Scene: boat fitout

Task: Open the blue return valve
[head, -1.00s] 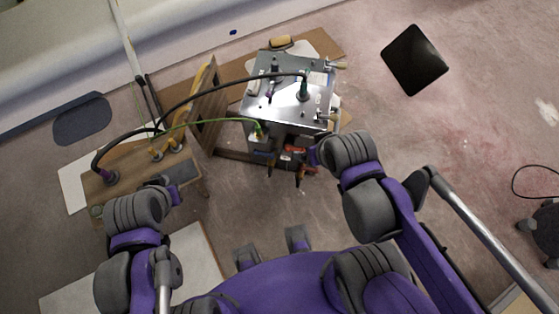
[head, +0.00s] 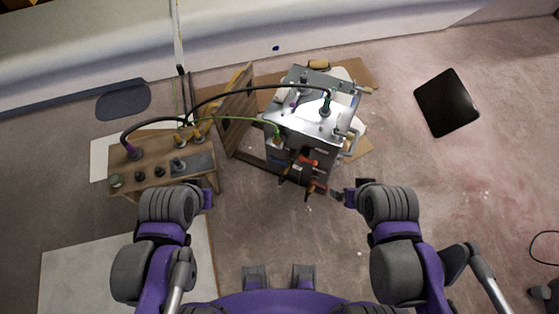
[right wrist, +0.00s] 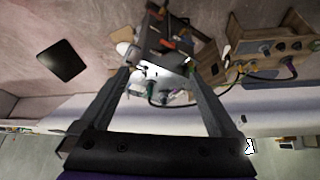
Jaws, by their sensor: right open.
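A grey metal box (head: 300,119) stands on the floor ahead, with valve fittings low on its near face. A red valve part (head: 305,163) and orange-brown handles show there. The blue return valve is too small to make out surely among these fittings. In the right wrist view the box (right wrist: 152,45) appears upside down beyond the fingers, with red parts (right wrist: 177,45) on its face. My right gripper (head: 343,194) is to the right of the fittings, apart from them; its fingers (right wrist: 160,74) are wide open and empty. My left gripper (head: 207,197) is by the wooden bench; its fingers are unclear.
A low wooden bench (head: 150,180) with knobs and connectors stands at left. Black and green cables (head: 240,119) run from it to the box. A wooden frame (head: 237,110) stands upright beside the box. A black panel (head: 447,102) lies at right; floor around it is clear.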

